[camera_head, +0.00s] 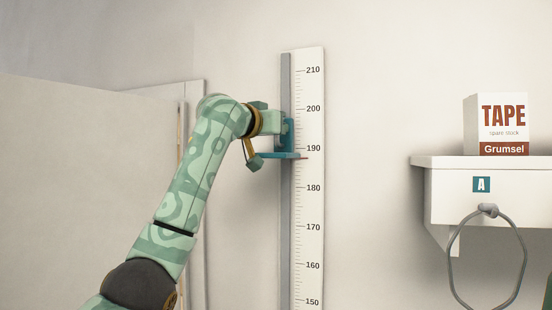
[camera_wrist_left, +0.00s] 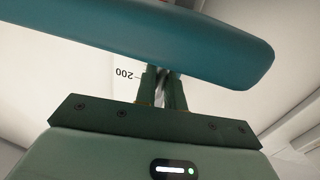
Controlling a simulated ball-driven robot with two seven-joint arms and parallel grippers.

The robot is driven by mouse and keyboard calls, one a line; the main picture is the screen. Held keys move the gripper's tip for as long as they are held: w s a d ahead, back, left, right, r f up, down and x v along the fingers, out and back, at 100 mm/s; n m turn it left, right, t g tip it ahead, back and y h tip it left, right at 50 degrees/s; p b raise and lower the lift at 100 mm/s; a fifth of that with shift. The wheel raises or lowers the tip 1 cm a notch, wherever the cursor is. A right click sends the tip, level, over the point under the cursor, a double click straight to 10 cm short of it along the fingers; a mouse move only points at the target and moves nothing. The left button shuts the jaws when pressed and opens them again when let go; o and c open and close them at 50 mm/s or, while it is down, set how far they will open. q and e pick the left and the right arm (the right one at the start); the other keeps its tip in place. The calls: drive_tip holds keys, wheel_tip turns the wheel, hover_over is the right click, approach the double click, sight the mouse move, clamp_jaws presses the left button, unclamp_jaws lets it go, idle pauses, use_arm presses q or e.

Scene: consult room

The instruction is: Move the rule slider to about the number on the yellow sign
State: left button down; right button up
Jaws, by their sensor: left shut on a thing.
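The blue rule slider (camera_head: 289,142) sits on the grey rail of the wall rule (camera_head: 312,230). Its red pointer is a little below the 190 mark, at about 187 to 188. My left gripper (camera_head: 283,127) is at the slider's upright part, shut on it. In the left wrist view the slider (camera_wrist_left: 150,38) crosses the top as a broad blue bar, with the fingers of my left gripper (camera_wrist_left: 165,85) close together below it. An upside-down 200 shows beside the fingers. The fingertips are partly hidden. The yellow sign and my right gripper are in neither view.
A white shelf (camera_head: 490,205) with an A label juts from the wall at right, bearing a TAPE box (camera_head: 490,125). A grey loop (camera_head: 452,255) hangs from a peg below it. A pale panel (camera_head: 80,190) stands at left. The wall beside the rule is clear.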

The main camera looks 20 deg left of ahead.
use_arm(q)
drive_tip(key=shift+r, duration=1.25)
drive_tip(key=c, duration=1.6)
unclamp_jaws()
drive_tip(key=shift+w+f, duration=0.1)
drive_tip(key=shift+w, duration=0.1)
